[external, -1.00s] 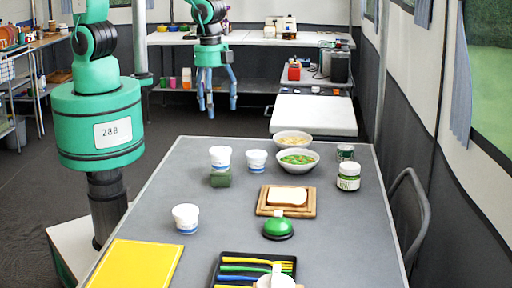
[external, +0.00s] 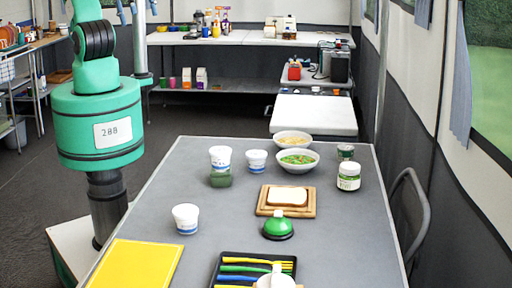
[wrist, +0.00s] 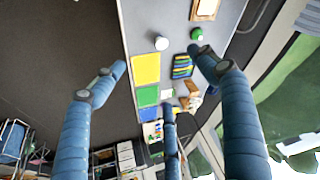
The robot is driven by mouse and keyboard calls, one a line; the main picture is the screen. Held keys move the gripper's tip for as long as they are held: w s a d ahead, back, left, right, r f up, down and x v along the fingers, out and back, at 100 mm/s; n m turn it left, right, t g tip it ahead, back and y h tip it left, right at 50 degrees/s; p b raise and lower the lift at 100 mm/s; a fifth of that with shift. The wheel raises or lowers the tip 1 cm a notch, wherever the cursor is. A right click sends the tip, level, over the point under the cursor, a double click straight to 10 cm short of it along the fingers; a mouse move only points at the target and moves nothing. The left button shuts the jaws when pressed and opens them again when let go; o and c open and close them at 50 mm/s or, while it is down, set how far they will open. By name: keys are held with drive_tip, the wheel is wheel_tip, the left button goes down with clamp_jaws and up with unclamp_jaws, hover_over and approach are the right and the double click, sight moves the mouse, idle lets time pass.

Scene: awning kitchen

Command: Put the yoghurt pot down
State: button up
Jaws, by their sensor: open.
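Three white yoghurt pots with blue bands are on the grey table (external: 335,235). One pot (external: 186,218) stands alone near the table's left side; a white pot also shows in the wrist view (wrist: 161,43). Another pot (external: 220,157) is on or just behind a small green block (external: 220,180); I cannot tell which. The third pot (external: 257,160) stands to its right. My gripper (external: 137,8) is at the top edge of the external view, mostly cut off, well away from the pots. In the wrist view its blue fingers (wrist: 161,75) are spread and empty.
A yellow mat (external: 136,264) and a black cutlery tray (external: 228,262) lie at the front. A green bell (external: 278,226), bread on a board (external: 287,200), two bowls (external: 297,165), a jar (external: 348,177) and a can (external: 345,152) stand farther right. The table's left middle is mostly clear.

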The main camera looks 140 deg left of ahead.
drive_tip(key=shift+t, duration=0.3)
drive_tip(key=s, duration=0.1)
drive_tip(key=s+d+r, duration=0.2)
drive_tip(key=s, duration=0.1)
